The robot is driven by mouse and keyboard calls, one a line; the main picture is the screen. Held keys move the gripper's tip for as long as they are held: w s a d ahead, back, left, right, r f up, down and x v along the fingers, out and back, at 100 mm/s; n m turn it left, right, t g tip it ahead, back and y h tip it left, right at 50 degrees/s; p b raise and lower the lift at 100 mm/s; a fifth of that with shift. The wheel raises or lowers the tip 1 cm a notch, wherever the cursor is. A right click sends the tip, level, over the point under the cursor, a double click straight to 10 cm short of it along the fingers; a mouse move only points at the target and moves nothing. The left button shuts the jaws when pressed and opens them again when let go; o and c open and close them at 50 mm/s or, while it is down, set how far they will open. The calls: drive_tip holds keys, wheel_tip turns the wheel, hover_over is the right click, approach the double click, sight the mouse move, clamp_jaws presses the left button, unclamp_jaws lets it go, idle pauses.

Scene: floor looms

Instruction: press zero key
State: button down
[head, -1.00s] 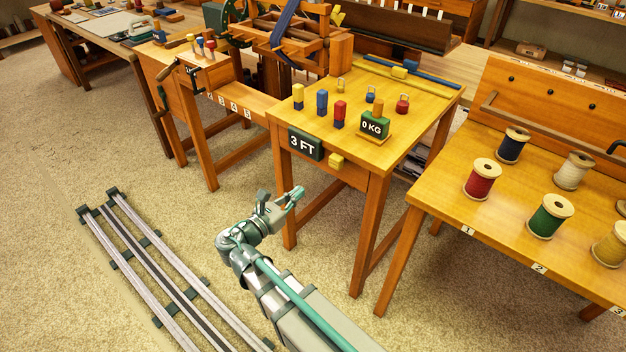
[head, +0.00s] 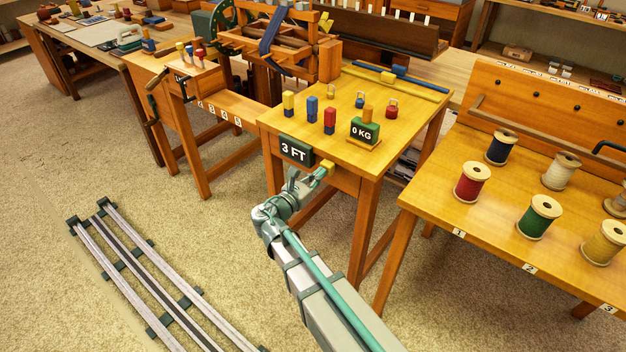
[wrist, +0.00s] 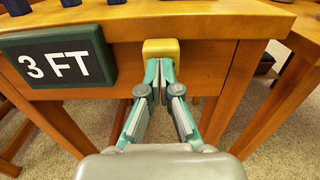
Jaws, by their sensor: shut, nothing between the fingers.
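A yellow block-shaped key (head: 327,165) sits on the front edge of the yellow-topped table, right of the dark "3 FT" display (head: 296,150). No label shows on it. In the wrist view the key (wrist: 161,46) is straight ahead at top centre, and the display (wrist: 57,57) is at upper left. My gripper (wrist: 160,78) is shut and empty, its fingertips just below the key's front face in the picture. I cannot tell whether they touch it. In the head view my gripper (head: 317,175) points at the key.
A green "0 KG" scale (head: 365,131) stands on the tabletop (head: 372,155) with several weights and coloured blocks. A table with thread spools (head: 473,182) is at right.

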idle(0.3)
drive_tip(key=shift+p+x, duration=0.4)
drive_tip(key=shift+x, duration=0.65)
drive_tip(key=shift+w+a+r, duration=0.1)
drive_tip(key=shift+w+r, duration=0.05)
drive_tip(key=shift+r, duration=0.05)
drive_tip(key=v, duration=1.4)
drive_tip(key=shift+s+a, duration=0.2)
drive_tip(key=shift+s, duration=0.15)
drive_tip(key=shift+f, duration=0.1)
